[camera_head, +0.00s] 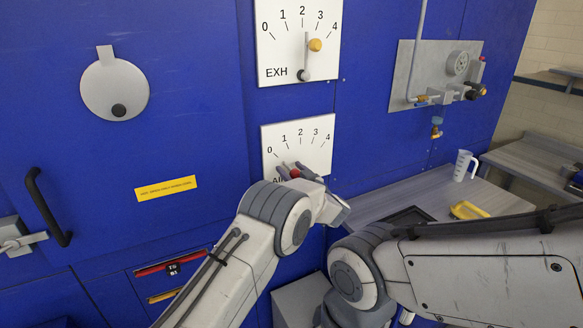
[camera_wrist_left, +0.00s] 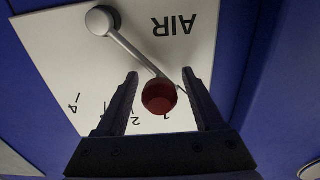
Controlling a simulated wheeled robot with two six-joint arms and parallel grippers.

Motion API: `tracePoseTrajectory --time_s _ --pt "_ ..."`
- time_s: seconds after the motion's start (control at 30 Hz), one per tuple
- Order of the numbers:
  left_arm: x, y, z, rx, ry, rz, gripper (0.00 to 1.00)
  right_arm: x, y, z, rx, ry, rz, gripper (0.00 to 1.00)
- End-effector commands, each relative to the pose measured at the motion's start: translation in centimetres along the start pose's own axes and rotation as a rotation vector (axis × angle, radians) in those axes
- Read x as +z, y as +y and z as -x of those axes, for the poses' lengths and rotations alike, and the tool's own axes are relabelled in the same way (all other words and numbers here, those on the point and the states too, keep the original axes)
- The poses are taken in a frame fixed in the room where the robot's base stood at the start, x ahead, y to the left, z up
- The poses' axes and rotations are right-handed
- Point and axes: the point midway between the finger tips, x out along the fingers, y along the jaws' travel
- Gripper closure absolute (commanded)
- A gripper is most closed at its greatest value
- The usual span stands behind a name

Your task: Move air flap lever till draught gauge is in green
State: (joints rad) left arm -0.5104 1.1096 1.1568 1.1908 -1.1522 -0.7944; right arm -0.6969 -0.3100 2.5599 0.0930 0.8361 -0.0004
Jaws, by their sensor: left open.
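The air flap lever has a red knob (camera_head: 295,173) and sits on the lower white scale plate (camera_head: 316,131), numbered 0 to 4. In the left wrist view, the lever's grey arm (camera_wrist_left: 134,58) runs from a round pivot to the red knob (camera_wrist_left: 159,96), near the 1 mark. The plate there reads AIR and appears upside down. My left gripper (camera_wrist_left: 160,73) is open, its fingers on either side of the knob, with gaps showing. It also shows at the plate in the head view (camera_head: 290,168), partly hiding the lever. My right gripper is out of view. I cannot identify the draught gauge.
Above is the EXH plate (camera_head: 285,48) with an orange-knobbed lever (camera_head: 315,45) past 2. A grey valve panel (camera_head: 425,65) is at right. A bench (camera_head: 370,199) holds a jug (camera_head: 463,165) and a yellow item (camera_head: 467,210). A black door handle (camera_head: 45,205) sticks out at left.

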Motion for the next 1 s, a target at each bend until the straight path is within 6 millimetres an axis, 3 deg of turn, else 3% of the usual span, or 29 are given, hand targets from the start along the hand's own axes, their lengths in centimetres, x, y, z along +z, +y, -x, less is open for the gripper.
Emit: tracePoseTrajectory --time_s 0.27,0.4,0.47,1.0 --pt "0.00 0.00 -0.19 0.000 0.000 0.000 0.30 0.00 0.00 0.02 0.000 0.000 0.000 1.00" --pt "0.00 0.01 -0.17 0.000 0.000 0.001 0.80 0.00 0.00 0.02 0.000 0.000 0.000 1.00" --pt "0.00 0.01 -0.17 0.000 0.000 0.001 1.00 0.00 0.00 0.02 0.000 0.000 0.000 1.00" --pt "-0.01 0.01 -0.14 0.000 0.000 0.001 1.00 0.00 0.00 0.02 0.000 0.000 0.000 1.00"
